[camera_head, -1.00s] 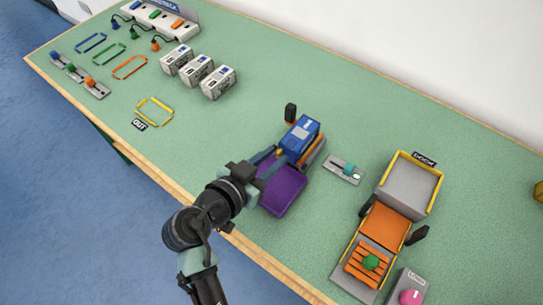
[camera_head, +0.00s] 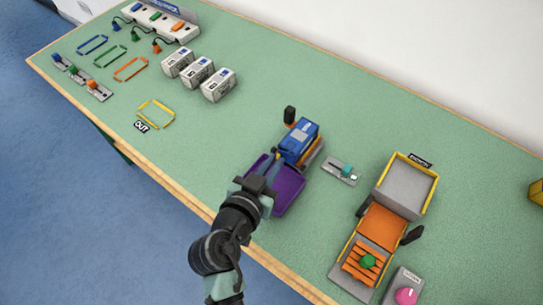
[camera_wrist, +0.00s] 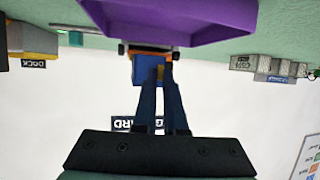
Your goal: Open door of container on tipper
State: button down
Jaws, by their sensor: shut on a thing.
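The blue container (camera_head: 300,140) sits on the tipper (camera_head: 315,150), behind a purple tray (camera_head: 289,188). My gripper (camera_head: 271,168) reaches over the tray towards the container's near end. In the wrist view, the dark blue fingers (camera_wrist: 160,80) are shut on a small yellow piece (camera_wrist: 161,72), seemingly the door handle, in front of the blue container (camera_wrist: 142,74). The purple tray (camera_wrist: 180,20) fills the top of that view. The fingers hide much of the container's end, so I cannot tell how far the door stands open.
A small lever panel (camera_head: 341,170) with a teal knob lies right of the tipper. A yellow-edged dock (camera_head: 408,185) with an orange ramp stands further right. Several white boxes (camera_head: 198,73) stand at the back left. Green table is clear around the OUT frame (camera_head: 156,113).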

jog(key=n+y+p, duration=0.1)
jog(key=y+p, duration=0.1)
jog(key=s+n+y+p, duration=0.1)
jog(key=shift+d+r+n+t+p, duration=0.3)
jog(key=shift+d+t, duration=0.1)
jog(key=n+y+p, duration=0.1)
jog(key=p, duration=0.1)
jog(key=n+y+p, duration=0.1)
jog(key=y+p, duration=0.1)
jog(key=s+n+y+p, duration=0.1)
jog(key=shift+d+f+n+p, duration=0.2)
jog(key=shift+d+n+p, duration=0.2)
jog(key=shift+s+d+f+n+y, duration=0.15)
jog(key=shift+d+n+y, duration=0.15)
jog(key=shift+n+y, duration=0.5)
jog(key=shift+s+d+n+g+y+b, duration=0.15)
jog(key=shift+d+n+g+y, duration=0.15)
jog(key=shift+n+y, duration=0.35)
jog(key=shift+d+n+g+y+b, duration=0.15)
jog(key=shift+d+n+g+y, duration=0.25)
jog(key=shift+y, duration=0.35)
jog(key=shift+d+n+g+y, duration=0.25)
jog(key=shift+n+g+y, duration=0.15)
jog(key=shift+n+y, duration=0.35)
jog(key=shift+d+n+g+y, duration=0.2)
jog(key=shift+n+g+y, duration=0.2)
jog(key=shift+n+y, duration=0.3)
jog(key=shift+s+d+n+g+y+p, duration=0.1)
jog(key=shift+d+n+g+y+p, duration=0.2)
jog(key=shift+n+g+y, duration=0.35)
